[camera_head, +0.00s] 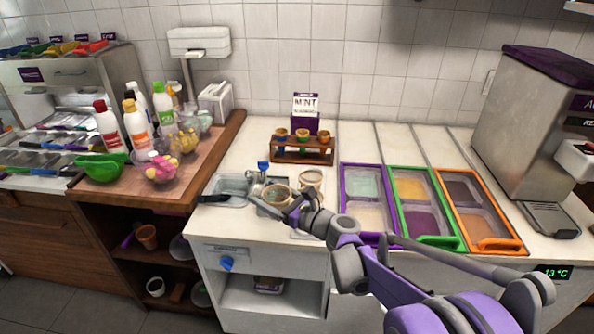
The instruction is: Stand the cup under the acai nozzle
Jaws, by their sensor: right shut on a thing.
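My right gripper (294,209) reaches in from the lower right over the sink end of the counter. It is shut on a beige, round-mouthed cup (274,195), whose rim faces up; the gripper hides part of the cup's side. A second beige round vessel (311,179) stands just behind and to the right. The steel machine with a purple top (535,110) stands at the far right, its lettering cut off by the picture's edge. A white dispensing part (577,160) juts from its front, above a dark drip tray (549,219). My left gripper is not in view.
Purple, green and orange framed topping trays (429,241) lie between the cup and the machine. Bottles and bowls crowd the wooden counter (217,147) at left.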

